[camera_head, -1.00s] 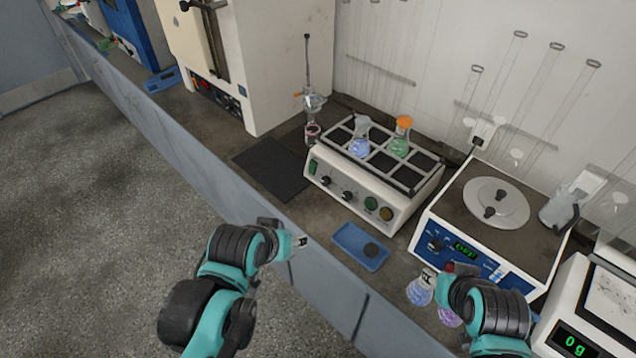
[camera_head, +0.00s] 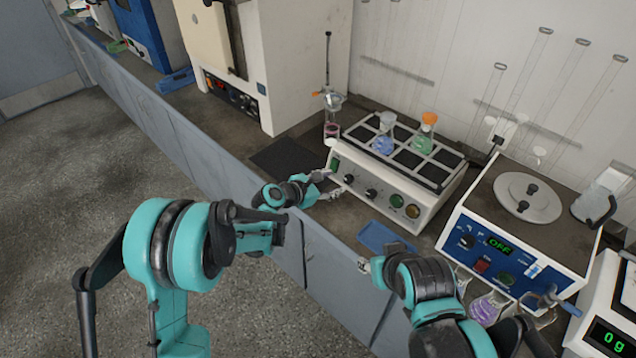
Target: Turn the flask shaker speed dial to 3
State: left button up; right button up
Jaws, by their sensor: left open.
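The flask shaker (camera_head: 384,207) is a cream box with a rack on top. Its front has two black dials, a left dial (camera_head: 348,178) and a right dial (camera_head: 371,194). Their markings are too small to read. My left gripper (camera_head: 329,184) is open in front of the panel's left end, its fingertips close to the left dial. I cannot tell whether they touch it. My right arm comes in at the lower right. What looks like its gripper (camera_head: 552,304) is partly hidden in front of the sieve shaker, and its jaw state is unclear.
A blue flask (camera_head: 384,143) and an orange-capped green flask (camera_head: 424,138) stand in the rack. A blue tray (camera_head: 376,236) lies in front. The sieve shaker (camera_head: 560,246) reads OFF, with a purple flask (camera_head: 486,309) before it. A balance (camera_head: 603,337) is at right.

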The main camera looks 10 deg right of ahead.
aim_at(347, 179)
pick_arm(q)
jog(key=shift+n, duration=0.8)
jog(key=x, duration=0.2)
jog(key=f+b+x, duration=0.1)
jog(key=x, duration=0.2)
jog(key=a+b+x, duration=0.1)
jog(key=x, duration=0.2)
jog(key=shift+w+f, duration=0.15)
jog(key=shift+f, duration=0.1)
jog(key=shift+w+d, duration=0.25)
jog(key=shift+d, duration=0.1)
pick_arm(e)
jog(key=shift+w+a+f, duration=0.1)
jog(key=shift+a+f, duration=0.15)
jog(key=shift+f, duration=0.4)
jog(key=shift+a+f, duration=0.25)
jog(key=shift+f, duration=0.35)
pick_arm(q)
grip_shut()
